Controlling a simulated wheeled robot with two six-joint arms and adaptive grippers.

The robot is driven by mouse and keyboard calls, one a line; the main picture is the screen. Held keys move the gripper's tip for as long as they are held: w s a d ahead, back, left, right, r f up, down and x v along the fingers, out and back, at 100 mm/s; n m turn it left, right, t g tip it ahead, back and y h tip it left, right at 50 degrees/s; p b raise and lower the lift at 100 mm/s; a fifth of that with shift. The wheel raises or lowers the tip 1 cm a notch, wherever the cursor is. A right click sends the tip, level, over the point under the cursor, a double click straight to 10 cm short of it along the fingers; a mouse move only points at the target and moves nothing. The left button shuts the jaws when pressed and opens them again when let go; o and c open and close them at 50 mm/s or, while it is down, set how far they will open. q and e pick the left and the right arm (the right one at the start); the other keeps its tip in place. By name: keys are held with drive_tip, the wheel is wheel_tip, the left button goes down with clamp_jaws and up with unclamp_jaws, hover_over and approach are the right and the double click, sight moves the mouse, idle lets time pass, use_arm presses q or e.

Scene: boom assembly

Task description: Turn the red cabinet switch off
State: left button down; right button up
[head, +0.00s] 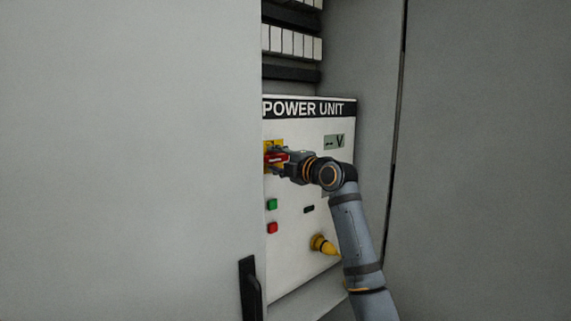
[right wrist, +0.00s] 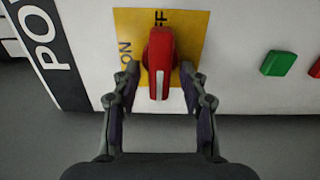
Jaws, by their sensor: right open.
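The red switch (right wrist: 158,65) is mounted on a yellow plate (right wrist: 192,32) marked ON and OFF. In the right wrist view its handle runs up and down the picture, in line with the partly covered OFF lettering, and ON is to its left. A white stripe marks the handle. My right gripper (right wrist: 160,82) is open, with one finger on each side of the handle; I cannot tell whether they touch it. In the head view the switch (head: 274,157) is partly hidden by my right gripper (head: 284,161). My left gripper is not in view.
The white POWER UNIT panel (head: 300,235) carries a green button (head: 272,204), a red button (head: 272,228), a display (head: 334,142) and a yellow connector (head: 322,244). A grey cabinet door (head: 130,150) with a black handle (head: 250,288) stands close at the left.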

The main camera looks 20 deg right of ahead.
drive_tip(key=v, duration=1)
drive_tip(key=shift+s, duration=0.35)
drive_tip(key=shift+d, duration=0.15)
